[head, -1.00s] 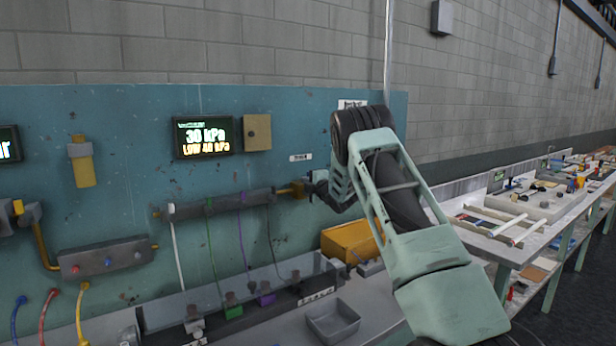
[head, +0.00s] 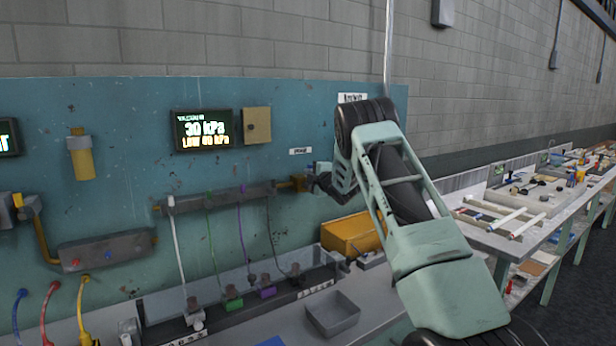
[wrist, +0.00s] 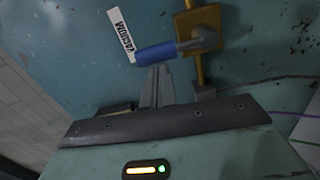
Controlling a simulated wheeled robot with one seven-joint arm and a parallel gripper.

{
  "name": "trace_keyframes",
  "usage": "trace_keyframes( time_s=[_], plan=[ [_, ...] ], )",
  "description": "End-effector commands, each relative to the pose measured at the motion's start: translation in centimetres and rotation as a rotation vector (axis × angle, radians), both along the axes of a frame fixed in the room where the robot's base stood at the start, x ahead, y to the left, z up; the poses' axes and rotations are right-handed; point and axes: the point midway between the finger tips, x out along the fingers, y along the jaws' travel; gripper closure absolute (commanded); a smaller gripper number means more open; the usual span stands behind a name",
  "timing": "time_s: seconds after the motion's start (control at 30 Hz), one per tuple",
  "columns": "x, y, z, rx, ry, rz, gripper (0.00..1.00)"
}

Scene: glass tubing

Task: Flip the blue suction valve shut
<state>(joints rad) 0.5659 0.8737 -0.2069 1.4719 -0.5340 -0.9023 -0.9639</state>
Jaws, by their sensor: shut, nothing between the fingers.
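The suction valve shows in the wrist view as a blue lever (wrist: 158,51) on a grey pivot over a brass body (wrist: 198,22). A white VACUUM label (wrist: 121,33) sits beside the lever. My gripper (wrist: 160,72) is shut and empty. Its fingertips are close to the lever's underside in the picture; whether they touch it I cannot tell. In the head view my gripper (head: 315,182) is at the right end of the grey manifold, by the brass valve fitting (head: 293,183). A small bit of blue (head: 309,167) shows there; my arm hides part of the valve.
A grey manifold (head: 222,199) with hanging tubes runs left along the teal panel. A display (head: 203,130) reads 30 kPa. A yellow bin (head: 350,233) and grey tray (head: 332,314) stand below. A cluttered bench (head: 485,237) lies right.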

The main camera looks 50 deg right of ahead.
Motion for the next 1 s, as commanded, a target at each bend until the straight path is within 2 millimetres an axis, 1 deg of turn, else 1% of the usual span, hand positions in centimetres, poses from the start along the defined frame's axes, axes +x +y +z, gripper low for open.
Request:
trace_keyframes(
  time_s=[0.17, 0.37, 0.77, 1.0],
  plan=[
    [-0.1, -0.3, 0.1, 0.039, -0.011, -0.002, 1.0],
    [-0.2, -1.0, 0.2, 0.139, -0.036, -0.001, 1.0],
    [-0.9, -3.5, 0.3, 0.496, -0.122, -0.003, 1.0],
    [-1.2, -4.9, -0.2, 0.719, -0.174, -0.002, 1.0]
  ],
)
